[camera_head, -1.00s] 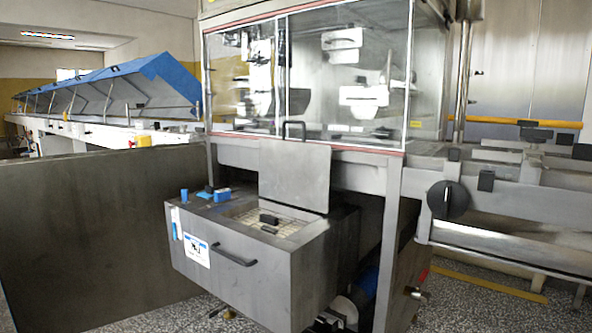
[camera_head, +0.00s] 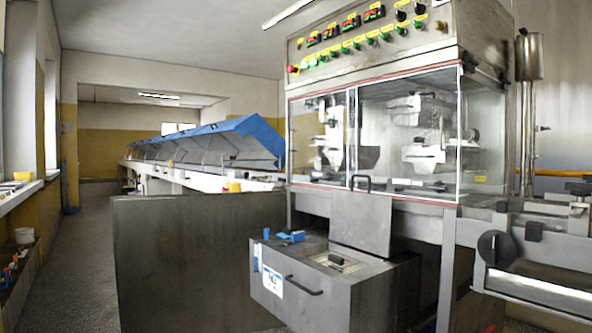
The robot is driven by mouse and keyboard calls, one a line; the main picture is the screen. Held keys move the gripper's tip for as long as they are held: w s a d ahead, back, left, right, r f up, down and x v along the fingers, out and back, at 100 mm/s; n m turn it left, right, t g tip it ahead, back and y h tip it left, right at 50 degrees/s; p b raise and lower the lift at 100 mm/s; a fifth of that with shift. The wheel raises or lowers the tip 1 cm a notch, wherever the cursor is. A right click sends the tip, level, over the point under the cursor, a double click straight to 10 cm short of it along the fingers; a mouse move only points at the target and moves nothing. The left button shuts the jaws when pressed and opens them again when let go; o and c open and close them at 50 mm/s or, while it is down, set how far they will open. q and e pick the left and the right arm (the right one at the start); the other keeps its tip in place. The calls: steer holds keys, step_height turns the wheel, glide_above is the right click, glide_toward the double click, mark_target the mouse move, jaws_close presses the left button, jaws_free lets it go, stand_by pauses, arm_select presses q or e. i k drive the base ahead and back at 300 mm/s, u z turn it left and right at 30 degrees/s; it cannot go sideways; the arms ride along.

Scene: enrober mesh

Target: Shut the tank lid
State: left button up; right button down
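The tank (camera_head: 345,300) is a grey metal box below the glass-fronted machine, right of the picture's middle. Its lid (camera_head: 360,222) is a flat metal plate that stands upright at the back of the tank opening, with a dark handle (camera_head: 361,179) at its top edge. The lid is open, and a pale grid (camera_head: 335,262) with a dark piece on it shows in the opening. Neither of my grippers is in view.
A grey metal panel (camera_head: 190,262) stands left of the tank. Small blue items (camera_head: 291,236) lie on the tank's top left. A dark round knob (camera_head: 496,248) sticks out at right. A control panel (camera_head: 370,38) tops the machine. Open floor (camera_head: 75,270) runs along the left.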

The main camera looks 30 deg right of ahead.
mark_target(361, 221)
steer(key=z, duration=0.1)
steer(key=i, duration=1.2)
steer(key=z, duration=0.5)
